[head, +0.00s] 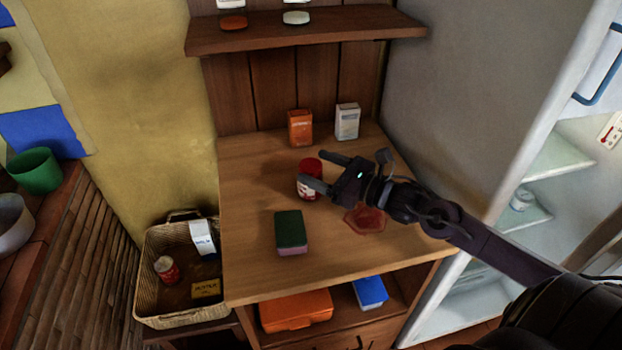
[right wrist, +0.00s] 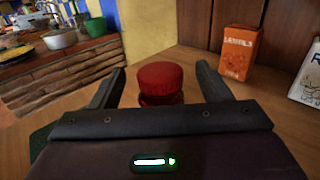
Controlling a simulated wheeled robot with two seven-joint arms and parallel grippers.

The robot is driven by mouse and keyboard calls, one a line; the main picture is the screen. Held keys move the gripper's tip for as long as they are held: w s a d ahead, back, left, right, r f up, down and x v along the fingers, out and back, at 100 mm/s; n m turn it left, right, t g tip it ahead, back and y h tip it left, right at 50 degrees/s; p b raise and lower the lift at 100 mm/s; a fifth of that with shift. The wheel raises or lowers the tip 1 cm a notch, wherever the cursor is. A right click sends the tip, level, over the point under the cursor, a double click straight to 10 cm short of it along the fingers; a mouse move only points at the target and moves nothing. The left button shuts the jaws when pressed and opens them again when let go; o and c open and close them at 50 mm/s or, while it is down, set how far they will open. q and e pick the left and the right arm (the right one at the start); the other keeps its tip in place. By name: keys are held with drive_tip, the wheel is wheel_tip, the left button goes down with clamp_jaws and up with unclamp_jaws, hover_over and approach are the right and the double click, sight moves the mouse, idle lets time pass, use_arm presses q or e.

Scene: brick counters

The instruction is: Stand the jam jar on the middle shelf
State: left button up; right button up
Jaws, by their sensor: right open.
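The jam jar (head: 308,187), with a red lid and a red and white label, stands upright on the wooden counter. My right gripper (head: 317,168) is open at the jar, coming from the right. In the right wrist view the red-lidded jar (right wrist: 161,82) sits between the two spread fingers; I cannot tell whether they touch it. An open fridge at the right has several pale shelves, one of them in the middle (head: 537,217) with a small can on it. My left gripper is not in view.
An orange box (head: 300,128) and a white box (head: 347,121) stand behind the jar. A green sponge (head: 291,230) lies in front; a red piece (head: 366,219) lies under my arm. A wooden shelf (head: 300,32) hangs above. A basket (head: 150,262) stands left.

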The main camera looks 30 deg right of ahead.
sight(303, 162)
drive_tip(key=shift+p+x, duration=0.45)
drive_tip(key=shift+x, duration=1.75)
drive_tip(key=shift+f, duration=0.15)
drive_tip(key=c, duration=1.2)
drive_tip(key=shift+c, duration=1.1)
